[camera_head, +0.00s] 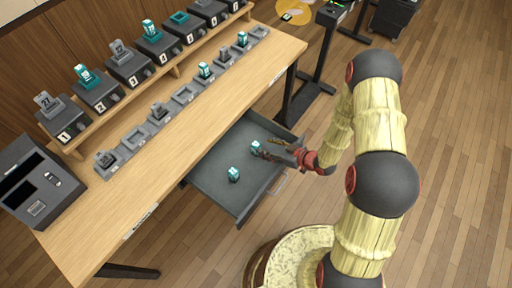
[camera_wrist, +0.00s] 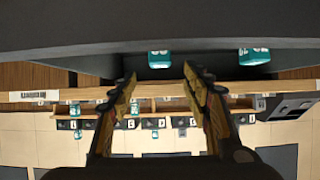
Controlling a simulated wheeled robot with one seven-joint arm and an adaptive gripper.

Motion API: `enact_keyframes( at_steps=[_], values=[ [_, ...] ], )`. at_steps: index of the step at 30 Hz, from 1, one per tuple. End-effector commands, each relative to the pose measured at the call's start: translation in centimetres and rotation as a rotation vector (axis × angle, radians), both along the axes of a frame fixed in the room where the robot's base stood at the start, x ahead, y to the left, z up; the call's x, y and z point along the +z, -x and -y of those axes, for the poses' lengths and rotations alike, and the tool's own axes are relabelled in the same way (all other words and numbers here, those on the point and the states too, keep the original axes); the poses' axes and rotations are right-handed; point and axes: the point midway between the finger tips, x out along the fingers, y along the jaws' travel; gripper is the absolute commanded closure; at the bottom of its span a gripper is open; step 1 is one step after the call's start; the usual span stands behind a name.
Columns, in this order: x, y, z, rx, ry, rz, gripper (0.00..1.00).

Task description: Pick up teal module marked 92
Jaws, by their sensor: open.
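Two teal modules lie in the open grey drawer (camera_head: 215,185). The nearer teal module (camera_head: 255,147) is right at my fingertips, and the other teal module (camera_head: 233,174) sits further toward the drawer's lower left. My gripper (camera_head: 267,148) is open, reaching into the drawer from the right. In the wrist view, my gripper (camera_wrist: 160,72) has its fingers spread, with one teal module (camera_wrist: 159,58) just ahead between the tips. The second teal module (camera_wrist: 254,56) is off to the right. Their markings are too small to read surely, so I cannot tell which is 92.
The wooden table (camera_head: 215,110) carries a row of grey trays, some holding teal or grey modules. Behind stands a shelf (camera_head: 170,68) with numbered black boxes, several topped with modules. A grey console (camera_head: 35,185) stands at the left. The drawer's walls surround the modules.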

Motion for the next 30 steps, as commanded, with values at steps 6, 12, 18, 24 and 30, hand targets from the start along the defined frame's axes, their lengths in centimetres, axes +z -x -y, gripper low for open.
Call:
enact_keyframes(
  at_steps=[6, 12, 18, 24, 30],
  values=[
    [-1.2, -1.2, -1.5, 0.001, -0.001, 0.002, 0.52],
    [-2.3, -2.0, -2.7, 0.002, 0.0, 0.0, 0.52],
    [-3.8, -3.5, -4.7, 0.002, 0.0, 0.002, 0.52],
    [-3.8, -3.9, -5.0, -0.001, 0.0, 0.001, 0.52],
    [-3.8, -3.9, -5.0, -0.001, 0.0, 0.0, 0.58]
  ],
)
